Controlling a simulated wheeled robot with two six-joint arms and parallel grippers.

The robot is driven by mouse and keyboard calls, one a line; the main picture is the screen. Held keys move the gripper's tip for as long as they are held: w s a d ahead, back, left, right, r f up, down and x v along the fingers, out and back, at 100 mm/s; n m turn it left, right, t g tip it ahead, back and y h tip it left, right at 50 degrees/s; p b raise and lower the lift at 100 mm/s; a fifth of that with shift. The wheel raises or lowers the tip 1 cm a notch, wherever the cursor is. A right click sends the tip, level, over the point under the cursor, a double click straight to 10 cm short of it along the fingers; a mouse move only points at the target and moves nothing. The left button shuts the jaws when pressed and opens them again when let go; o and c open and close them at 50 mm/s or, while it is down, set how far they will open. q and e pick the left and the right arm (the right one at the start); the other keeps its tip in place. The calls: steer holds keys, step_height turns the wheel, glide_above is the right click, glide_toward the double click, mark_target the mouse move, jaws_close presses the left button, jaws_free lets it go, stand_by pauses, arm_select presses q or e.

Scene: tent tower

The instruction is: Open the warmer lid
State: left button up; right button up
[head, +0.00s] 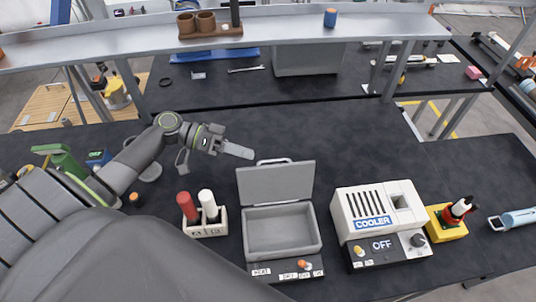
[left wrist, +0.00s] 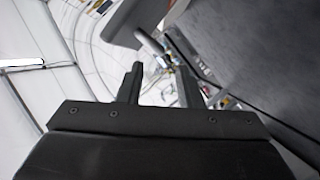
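The warmer (head: 284,260) is a grey open-topped box on the dark bench, with small labels and an orange knob on its front. Its lid (head: 275,185) stands up at the back edge, leaning backward, with a handle (head: 273,161) along its top. The inside of the box shows and looks empty. My left gripper (head: 244,152) is just left of and behind the lid's top, apart from the handle in the head view. In the left wrist view its two fingers (left wrist: 160,88) are spread with nothing between them. My right gripper is not in view.
A white cooler (head: 378,205) marked OFF stands right of the warmer. A white holder (head: 207,230) with a red and a white bottle stands to its left. A yellow block (head: 447,224) is further right. A grey shelf (head: 285,28) crosses behind; the bench behind the lid is clear.

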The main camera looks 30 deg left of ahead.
mark_target(275, 178)
arm_select(q)
steer(key=shift+p+x, duration=1.25)
steer(key=shift+x, duration=2.1)
steer(key=shift+c, duration=0.2)
jaws_close()
